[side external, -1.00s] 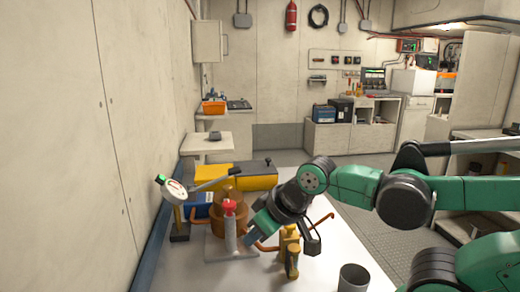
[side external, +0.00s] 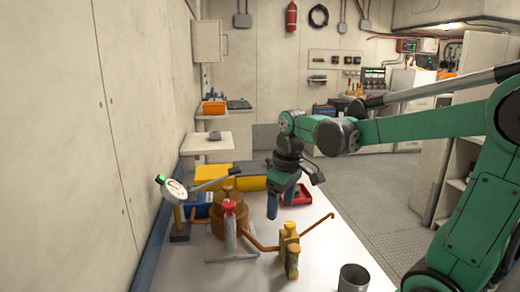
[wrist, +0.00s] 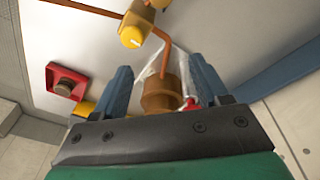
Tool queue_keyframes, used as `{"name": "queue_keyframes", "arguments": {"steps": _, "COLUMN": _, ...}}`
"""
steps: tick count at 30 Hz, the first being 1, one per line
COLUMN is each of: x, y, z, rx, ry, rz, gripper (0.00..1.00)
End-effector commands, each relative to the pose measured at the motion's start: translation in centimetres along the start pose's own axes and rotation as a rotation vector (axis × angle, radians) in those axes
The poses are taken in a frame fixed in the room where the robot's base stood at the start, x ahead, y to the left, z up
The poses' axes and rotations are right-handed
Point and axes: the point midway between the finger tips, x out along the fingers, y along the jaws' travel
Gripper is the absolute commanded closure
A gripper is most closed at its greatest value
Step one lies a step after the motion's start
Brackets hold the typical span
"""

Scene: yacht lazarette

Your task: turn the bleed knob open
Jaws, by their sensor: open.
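A yellow valve body (side external: 290,238) stands on the white bench, joined to copper pipe, with a yellow knob (side external: 293,264) low on its near side. The knob shows a white mark in the wrist view (wrist: 131,37). A grey post with a red top (side external: 229,206) stands to its left, beside a brown cylinder (side external: 229,222). No label shows which part is the bleed knob. My gripper (side external: 281,204) is open and empty, above and behind the yellow valve. In the wrist view, the brown cylinder (wrist: 160,96) appears between my blue fingers (wrist: 163,70).
A red tray (side external: 303,192) holding a brown round part (wrist: 63,88) lies behind my gripper. A grey cup (side external: 354,278) is at the front.

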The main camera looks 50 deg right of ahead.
Motion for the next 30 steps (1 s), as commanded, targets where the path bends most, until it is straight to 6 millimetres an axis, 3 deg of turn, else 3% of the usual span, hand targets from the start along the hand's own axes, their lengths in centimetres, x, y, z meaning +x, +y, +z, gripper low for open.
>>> {"name": "queue_keyframes", "arguments": {"steps": 3, "x": 0.4, "y": 2.5, "z": 0.1, "rx": 0.005, "ry": -0.091, "rz": -0.03, "gripper": 0.33}}
{"name": "queue_keyframes", "arguments": {"steps": 7, "x": 0.8, "y": 3.6, "z": 0.3, "rx": 0.001, "ry": -0.137, "rz": -0.052, "gripper": 0.33}}
{"name": "queue_keyframes", "arguments": {"steps": 21, "x": 5.5, "y": 3.4, "z": 1.0, "rx": -0.002, "ry": -0.142, "rz": -0.056, "gripper": 0.33}}
{"name": "queue_keyframes", "arguments": {"steps": 30, "x": 6.2, "y": 3.4, "z": 1.2, "rx": -0.002, "ry": -0.141, "rz": -0.056, "gripper": 0.33}}
